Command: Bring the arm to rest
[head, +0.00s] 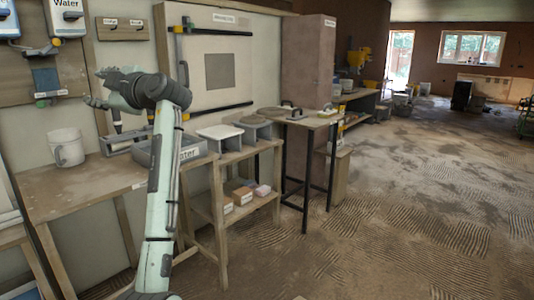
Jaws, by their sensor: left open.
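My left arm (159,215) rises from the bottom edge and bends left at its dark wrist. My left gripper (95,88) is at the end of it, its fingers pointing left, open with nothing seen between them. It is raised in front of the pale wall, above the bench in the picture. My right gripper is not in this view.
Trowels (219,132) lie on a wooden stand. A plaster board (220,70) stands behind. The floor (400,200) at right is open.

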